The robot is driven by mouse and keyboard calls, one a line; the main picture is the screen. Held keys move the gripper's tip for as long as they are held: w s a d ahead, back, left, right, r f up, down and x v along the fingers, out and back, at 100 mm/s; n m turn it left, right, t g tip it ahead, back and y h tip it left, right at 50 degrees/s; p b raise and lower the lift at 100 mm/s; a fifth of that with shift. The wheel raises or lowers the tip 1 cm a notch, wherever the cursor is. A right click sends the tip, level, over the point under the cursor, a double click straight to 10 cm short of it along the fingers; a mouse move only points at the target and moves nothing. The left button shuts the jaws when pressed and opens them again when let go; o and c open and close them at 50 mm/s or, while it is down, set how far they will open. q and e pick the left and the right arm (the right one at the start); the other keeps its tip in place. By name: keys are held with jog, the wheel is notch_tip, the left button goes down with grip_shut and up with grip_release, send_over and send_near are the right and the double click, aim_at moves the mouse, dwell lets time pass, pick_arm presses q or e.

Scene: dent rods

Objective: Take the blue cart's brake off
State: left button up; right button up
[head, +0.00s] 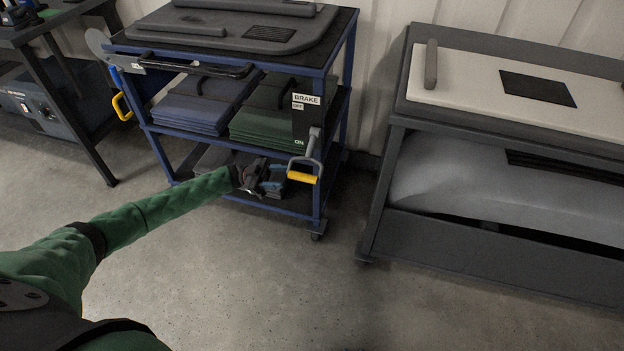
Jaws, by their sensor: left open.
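The blue cart (233,140) stands at the back centre, with shelves and a dark top. On its right front corner is a dark brake plate (305,125), marked BRAKE and OFF near the top and ON near the bottom. The brake lever (313,143) is grey and hangs down at the ON end, with a yellow grip bar (302,177) at its lower end. My left gripper (274,187) is open, just left of the yellow bar and in front of the lower shelf. It appears apart from the bar. My right gripper is out of view.
Folded blue (200,103) and green (268,118) panels lie on the middle shelf. A grey rack (384,195) stands to the right. A dark bench (75,110) stands left. The floor in front is clear.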

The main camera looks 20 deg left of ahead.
aim_at(309, 176)
pick_arm(q)
jog(key=shift+p+x, duration=0.55)
jog(key=shift+x, duration=3.35)
grip_shut()
